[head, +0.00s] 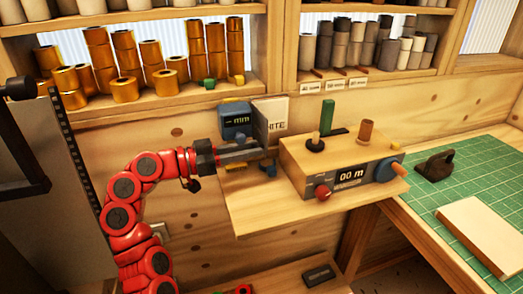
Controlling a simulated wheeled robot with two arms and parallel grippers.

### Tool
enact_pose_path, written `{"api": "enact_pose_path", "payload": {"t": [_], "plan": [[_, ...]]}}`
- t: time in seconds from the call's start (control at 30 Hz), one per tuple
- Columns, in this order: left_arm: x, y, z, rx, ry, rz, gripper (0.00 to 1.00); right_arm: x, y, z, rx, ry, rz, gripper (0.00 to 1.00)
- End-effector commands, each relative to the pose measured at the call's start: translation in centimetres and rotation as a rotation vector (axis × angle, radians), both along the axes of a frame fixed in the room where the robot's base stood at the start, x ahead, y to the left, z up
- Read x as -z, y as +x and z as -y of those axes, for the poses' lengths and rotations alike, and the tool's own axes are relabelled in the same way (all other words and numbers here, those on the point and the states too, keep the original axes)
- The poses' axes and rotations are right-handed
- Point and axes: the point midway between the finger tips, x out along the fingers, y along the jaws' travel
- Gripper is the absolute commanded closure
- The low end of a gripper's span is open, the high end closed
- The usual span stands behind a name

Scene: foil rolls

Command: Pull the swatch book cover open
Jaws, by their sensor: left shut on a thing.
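The swatch book (275,112) stands upright at the back of the wooden shelf, left of the measuring box. A pale panel with the letters "ITE" faces me, and a greyer panel stands at an angle at its left. My left gripper (258,154) reaches in from the left at the book's lower edge. It is shut on the book's cover; the fingers hide the exact spot held. My right gripper is not in view.
A blue "mm" gauge (235,119) stands just behind my left gripper. The wooden measuring box (335,160), with knobs and a display, is close on the right. A green cutting mat (470,190) with a dark tool (435,166) lies farther right. Foil rolls fill the upper shelves.

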Motion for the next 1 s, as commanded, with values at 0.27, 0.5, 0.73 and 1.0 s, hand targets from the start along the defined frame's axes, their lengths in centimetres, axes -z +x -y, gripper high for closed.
{"api": "enact_pose_path", "payload": {"t": [0.27,0.5,0.73,1.0], "plan": [[0.0,-0.01,-0.57,-0.011,0.003,-0.001,1.0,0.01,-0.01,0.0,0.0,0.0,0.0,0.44],[0.06,-0.02,-0.51,-0.01,0.003,-0.001,0.44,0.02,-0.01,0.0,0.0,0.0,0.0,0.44],[0.11,-0.02,-0.48,-0.009,0.004,-0.002,0.44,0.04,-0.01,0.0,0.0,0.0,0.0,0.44],[0.06,0.11,-0.29,-0.009,0.003,-0.002,0.44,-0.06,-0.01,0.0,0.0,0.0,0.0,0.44]]}}
